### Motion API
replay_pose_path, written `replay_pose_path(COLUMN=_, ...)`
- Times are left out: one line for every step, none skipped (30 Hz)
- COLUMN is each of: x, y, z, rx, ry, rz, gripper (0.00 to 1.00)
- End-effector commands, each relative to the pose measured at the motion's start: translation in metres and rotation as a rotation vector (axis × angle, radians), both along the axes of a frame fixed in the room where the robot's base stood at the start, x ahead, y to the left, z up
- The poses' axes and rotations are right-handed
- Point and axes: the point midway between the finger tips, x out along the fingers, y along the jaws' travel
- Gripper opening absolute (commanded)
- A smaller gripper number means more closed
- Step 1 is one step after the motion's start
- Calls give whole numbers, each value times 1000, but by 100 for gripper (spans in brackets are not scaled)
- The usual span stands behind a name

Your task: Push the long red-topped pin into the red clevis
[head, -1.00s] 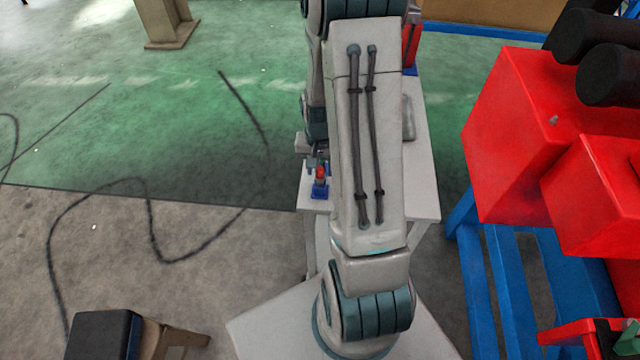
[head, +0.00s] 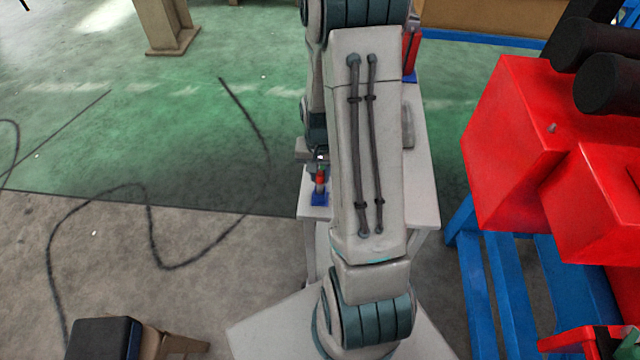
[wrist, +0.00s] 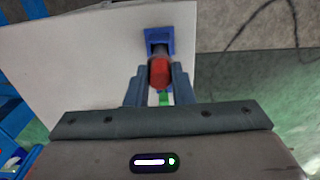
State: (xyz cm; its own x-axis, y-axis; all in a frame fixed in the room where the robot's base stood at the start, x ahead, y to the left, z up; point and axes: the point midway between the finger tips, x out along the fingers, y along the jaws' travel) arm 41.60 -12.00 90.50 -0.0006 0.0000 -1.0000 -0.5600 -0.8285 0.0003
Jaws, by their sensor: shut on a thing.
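The red-topped pin (wrist: 160,73) shows as a red block between the fingers of my gripper (wrist: 159,69) in the wrist view. The gripper is shut on its red top. Below the top, the pin's shaft goes down to a blue holder (wrist: 161,33), and how deep it sits there is hard to tell. In the head view the red top (head: 320,177) shows just under my gripper (head: 318,159), above the blue holder (head: 319,199) at the table's near left. The red clevis (head: 411,50) stands at the far right of the table, partly behind my arm.
The pale table (head: 425,190) is largely hidden by my arm. A grey object (head: 407,128) lies on its right part. Red blocks on a blue frame (head: 485,270) stand to the right. A dark cable (head: 150,225) lies on the floor at left.

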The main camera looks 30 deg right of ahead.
Motion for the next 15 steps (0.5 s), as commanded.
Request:
replay_pose_path(x=0, y=0, z=5, rx=-1, ry=-1, rz=0, gripper=0)
replay_pose_path(x=0, y=0, z=6, rx=-1, ry=-1, rz=0, gripper=0)
replay_pose_path(x=0, y=0, z=8, rx=-1, ry=-2, rz=0, gripper=0)
replay_pose_path(x=1, y=0, z=10, rx=0, ry=-2, rz=0, gripper=0)
replay_pose_path(x=1, y=0, z=11, rx=0, ry=-2, rz=0, gripper=0)
replay_pose_path(x=1, y=0, z=14, rx=0, ry=-2, rz=0, gripper=0)
replay_pose_path(x=1, y=0, z=15, rx=0, ry=-2, rz=0, gripper=0)
replay_pose_path(x=1, y=0, z=17, rx=0, ry=-2, rz=0, gripper=0)
replay_pose_path(x=1, y=0, z=19, rx=0, ry=-2, rz=0, gripper=0)
replay_pose_path(x=1, y=0, z=20, rx=0, ry=-2, rz=0, gripper=0)
replay_pose_path(x=1, y=0, z=22, rx=0, ry=-2, rz=0, gripper=0)
replay_pose_path(x=1, y=0, z=24, rx=0, ry=-2, rz=0, gripper=0)
replay_pose_path(x=0, y=0, z=25, rx=-1, ry=-2, rz=0, gripper=0)
replay_pose_path(x=0, y=0, z=27, rx=-1, ry=-1, rz=0, gripper=0)
replay_pose_path(x=0, y=0, z=29, rx=-1, ry=-1, rz=0, gripper=0)
